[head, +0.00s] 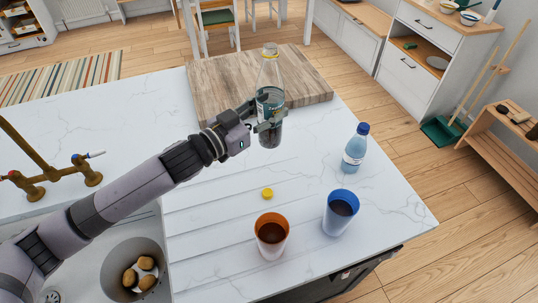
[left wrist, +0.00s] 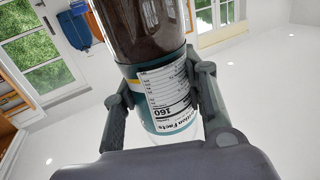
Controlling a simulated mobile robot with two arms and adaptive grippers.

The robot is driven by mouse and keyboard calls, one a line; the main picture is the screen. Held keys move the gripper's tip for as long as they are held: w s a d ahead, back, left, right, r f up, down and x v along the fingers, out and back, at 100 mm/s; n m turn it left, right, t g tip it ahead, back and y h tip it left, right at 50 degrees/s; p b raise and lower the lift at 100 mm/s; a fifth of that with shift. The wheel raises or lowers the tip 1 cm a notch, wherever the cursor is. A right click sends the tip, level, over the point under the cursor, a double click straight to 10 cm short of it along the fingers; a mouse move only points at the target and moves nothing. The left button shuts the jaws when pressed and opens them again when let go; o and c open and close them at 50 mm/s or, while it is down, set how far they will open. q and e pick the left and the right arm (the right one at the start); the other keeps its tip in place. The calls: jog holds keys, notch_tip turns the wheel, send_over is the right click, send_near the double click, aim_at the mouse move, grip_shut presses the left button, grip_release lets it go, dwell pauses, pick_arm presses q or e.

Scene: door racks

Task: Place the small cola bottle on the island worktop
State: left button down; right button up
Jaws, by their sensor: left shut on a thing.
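The small cola bottle (head: 269,76) is clear with a yellowish cap, a dark teal label and dark liquid low inside. It is upright over the white marble island worktop (head: 305,165), in front of the wooden board in the head view. I cannot tell whether its base touches the worktop. My left gripper (head: 268,122) is shut on the bottle around its label. In the left wrist view, the bottle (left wrist: 150,35) stands between both fingers (left wrist: 160,105), with its printed label facing the camera. My right gripper is not in view.
A wooden board (head: 215,85) lies behind the bottle. A blue water bottle (head: 355,149), a blue cup (head: 340,212), an orange cup (head: 271,236) and a yellow cap (head: 267,193) are on the worktop. A brass tap (head: 60,172) and a bowl of potatoes (head: 115,268) are left.

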aim_at(263, 145)
pick_arm(q)
notch_tip(263, 145, down, 9)
jog(key=shift+f+p, duration=0.15)
jog(key=shift+p, duration=0.3)
jog(key=shift+f, duration=0.6)
notch_tip(263, 145, down, 4)
jog(key=shift+r, duration=0.25)
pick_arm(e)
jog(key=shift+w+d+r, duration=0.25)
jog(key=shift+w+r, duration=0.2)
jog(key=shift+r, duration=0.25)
pick_arm(q)
jog(key=shift+f, duration=0.15)
jog(key=c, duration=1)
grip_release()
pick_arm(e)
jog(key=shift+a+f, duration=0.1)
